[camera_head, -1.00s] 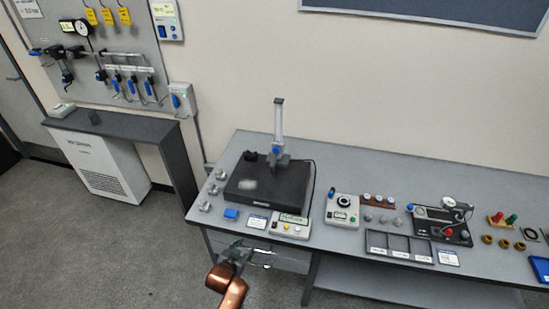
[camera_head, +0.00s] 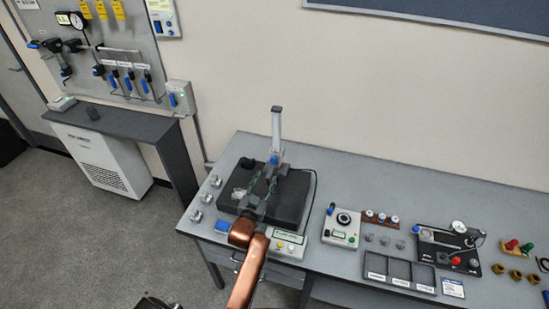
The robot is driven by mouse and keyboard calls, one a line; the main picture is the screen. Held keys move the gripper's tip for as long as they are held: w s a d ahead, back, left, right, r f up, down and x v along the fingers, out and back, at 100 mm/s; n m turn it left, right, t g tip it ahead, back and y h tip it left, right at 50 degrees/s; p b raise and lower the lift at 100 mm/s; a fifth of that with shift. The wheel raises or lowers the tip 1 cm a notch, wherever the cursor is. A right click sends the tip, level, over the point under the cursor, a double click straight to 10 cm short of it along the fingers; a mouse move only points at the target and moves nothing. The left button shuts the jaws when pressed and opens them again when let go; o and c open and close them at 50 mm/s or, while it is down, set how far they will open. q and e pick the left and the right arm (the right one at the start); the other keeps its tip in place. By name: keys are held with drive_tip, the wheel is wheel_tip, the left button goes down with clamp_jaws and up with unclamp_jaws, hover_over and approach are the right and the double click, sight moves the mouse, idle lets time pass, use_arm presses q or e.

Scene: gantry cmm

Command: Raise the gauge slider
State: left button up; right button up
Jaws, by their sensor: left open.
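The height gauge stands upright on a black block (camera_head: 290,199) on the bench, with a pale column (camera_head: 276,125). Its slider (camera_head: 274,159), with a blue part, sits low on the column, just above the block. My left gripper (camera_head: 264,178) is open over the block, its fingers pointing toward the slider from the front. Whether the fingers touch the slider or stop short of it, I cannot tell. My copper-coloured left arm hides part of the block's front.
A display box (camera_head: 291,240) stands in front of the block, with small metal parts (camera_head: 206,198) to the left. A tester (camera_head: 341,228), a divided tray (camera_head: 400,272) and a dial-gauge stand (camera_head: 448,250) are to the right. The bench's back strip is clear.

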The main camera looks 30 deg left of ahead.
sight(273, 161)
use_arm(q)
drive_tip(key=shift+w+d+r, duration=0.1)
drive_tip(key=shift+w+r, duration=0.05)
drive_tip(key=shift+w, duration=0.4)
drive_tip(key=shift+w+d+r, duration=0.1)
drive_tip(key=shift+w+r, duration=0.05)
drive_tip(key=shift+w, duration=0.35)
drive_tip(key=x, duration=0.3)
drive_tip(key=shift+w+a+r, duration=0.1)
drive_tip(key=shift+a+r, duration=0.05)
drive_tip(key=shift+a, duration=0.15)
drive_tip(key=x, duration=0.3)
drive_tip(key=shift+w+a, duration=0.1)
drive_tip(key=shift+a, duration=0.05)
drive_tip(key=c, duration=1.1)
use_arm(e)
drive_tip(key=shift+s, duration=0.95)
drive_tip(key=shift+w, duration=0.1)
